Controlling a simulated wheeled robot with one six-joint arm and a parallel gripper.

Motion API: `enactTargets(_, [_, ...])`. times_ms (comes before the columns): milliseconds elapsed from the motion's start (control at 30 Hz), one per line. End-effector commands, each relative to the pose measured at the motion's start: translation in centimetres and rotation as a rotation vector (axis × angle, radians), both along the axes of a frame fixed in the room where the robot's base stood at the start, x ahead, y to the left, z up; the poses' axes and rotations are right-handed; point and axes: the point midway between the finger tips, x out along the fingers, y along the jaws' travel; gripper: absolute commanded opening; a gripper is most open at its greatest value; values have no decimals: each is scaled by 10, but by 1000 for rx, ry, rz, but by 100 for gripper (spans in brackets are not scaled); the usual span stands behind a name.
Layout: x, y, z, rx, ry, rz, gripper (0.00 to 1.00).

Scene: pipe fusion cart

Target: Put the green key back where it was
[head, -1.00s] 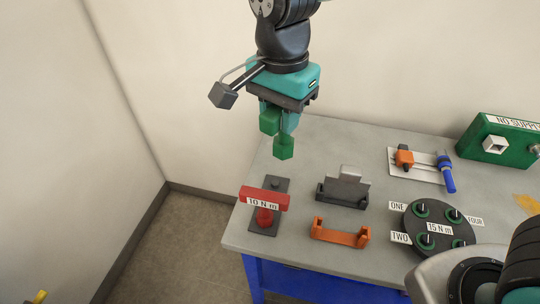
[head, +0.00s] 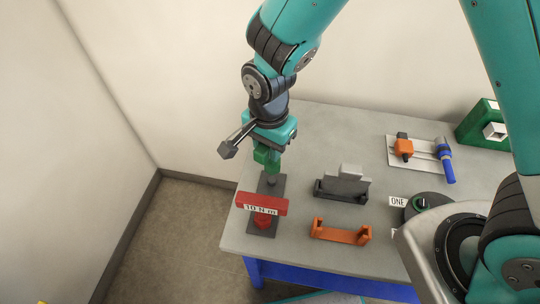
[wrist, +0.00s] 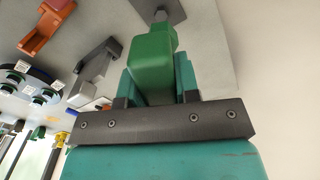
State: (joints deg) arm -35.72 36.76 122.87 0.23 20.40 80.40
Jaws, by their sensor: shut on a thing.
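My gripper (head: 270,151) is shut on the green key (head: 266,159), low over the back left of the table. In the wrist view, the green key (wrist: 154,57) shows as a green block between the teal fingers.
A red bar labelled 10 N m (head: 262,204) stands on the plate's front part. A grey slotted holder (head: 342,188) and an orange bracket (head: 341,232) stand to the right. Behind is an orange and blue fixture (head: 404,148). My arm hides part of the round dial (head: 412,207).

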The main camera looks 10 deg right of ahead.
Motion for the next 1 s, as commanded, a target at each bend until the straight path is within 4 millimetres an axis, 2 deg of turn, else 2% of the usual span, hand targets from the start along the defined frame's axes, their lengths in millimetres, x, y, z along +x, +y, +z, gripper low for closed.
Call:
enactTargets(400, [0,0,-47,-1,1,-1,0])
enactTargets(900, [1,0,-59,1,-1,-1,0])
enactTargets(933, [1,0,-58,1,-1,-1,34])
enactTargets(1000, [1,0,-57,1,-1,-1,50])
